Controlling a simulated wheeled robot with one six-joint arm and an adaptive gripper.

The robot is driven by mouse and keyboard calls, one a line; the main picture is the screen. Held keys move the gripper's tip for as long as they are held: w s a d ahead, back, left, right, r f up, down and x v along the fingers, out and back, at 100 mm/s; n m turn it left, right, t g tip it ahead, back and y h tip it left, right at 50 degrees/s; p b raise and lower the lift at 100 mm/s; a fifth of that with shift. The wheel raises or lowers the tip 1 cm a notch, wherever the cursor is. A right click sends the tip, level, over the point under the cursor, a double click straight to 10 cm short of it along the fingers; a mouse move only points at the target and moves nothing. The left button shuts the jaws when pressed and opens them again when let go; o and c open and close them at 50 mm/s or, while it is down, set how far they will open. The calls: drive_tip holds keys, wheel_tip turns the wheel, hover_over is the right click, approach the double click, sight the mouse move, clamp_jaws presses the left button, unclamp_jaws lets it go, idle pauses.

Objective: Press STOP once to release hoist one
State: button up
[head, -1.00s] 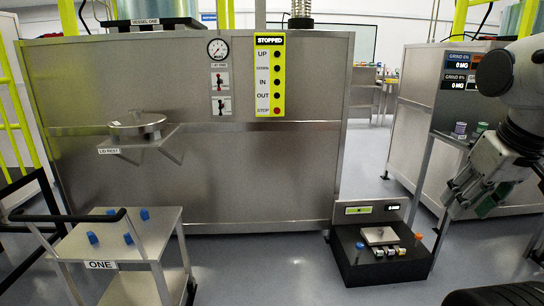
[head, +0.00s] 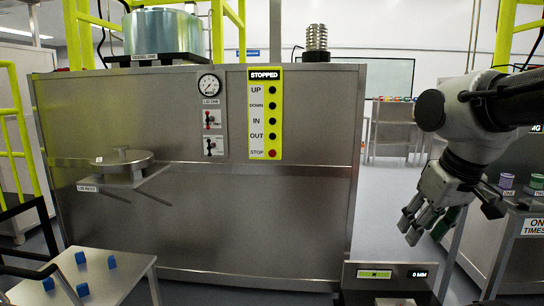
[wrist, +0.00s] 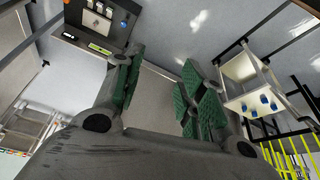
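The red STOP button (head: 272,153) is at the bottom of the yellow hoist panel (head: 264,113) on the front of the steel cabinet. Above it are the black OUT, IN, DOWN and UP buttons, and the display (head: 265,74) at the top reads STOPPED. My gripper (head: 418,228) hangs at the right of the head view, well to the right of and below the panel, touching nothing. In the wrist view my gripper (wrist: 155,90) has its green-padded fingers spread apart with nothing between them. The panel is not visible in the wrist view.
A lid rest (head: 88,188) with a round metal lid (head: 122,158) juts from the cabinet at left. A cart (head: 120,272) with blue pegs stands front left. A scale display (head: 402,274) is low at front right. The floor before the cabinet's middle is open.

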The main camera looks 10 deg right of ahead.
drive_tip(key=shift+c, duration=0.5)
clamp_jaws()
idle(0.8)
